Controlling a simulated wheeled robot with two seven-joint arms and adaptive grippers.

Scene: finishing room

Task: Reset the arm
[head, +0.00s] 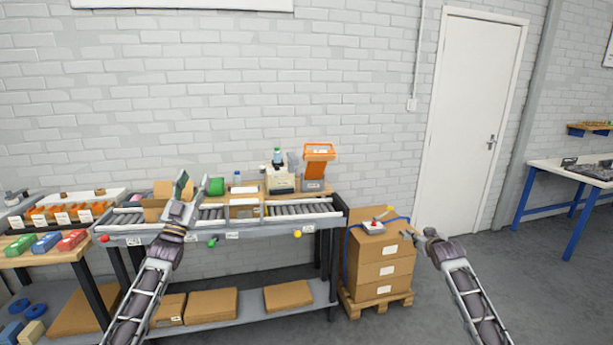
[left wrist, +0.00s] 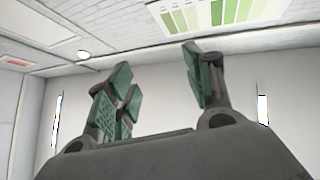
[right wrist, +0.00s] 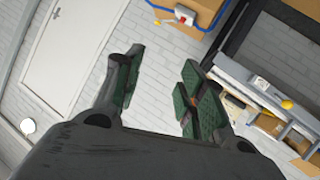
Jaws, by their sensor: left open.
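My left gripper (head: 192,187) is raised in front of the left half of the roller bench in the head view. Its green-padded fingers stand apart with nothing between them in the left wrist view (left wrist: 165,92). My right gripper (head: 415,236) is just right of the stacked cartons in the head view. In the right wrist view (right wrist: 165,80) its fingers are spread and empty.
The roller bench (head: 270,222) carries a green item (head: 216,186), a small machine (head: 280,182) and an orange device (head: 318,165). Cartons (head: 381,270) stand on a pallet, with a small red-and-white device (head: 374,227) on top. The floor right of them is clear.

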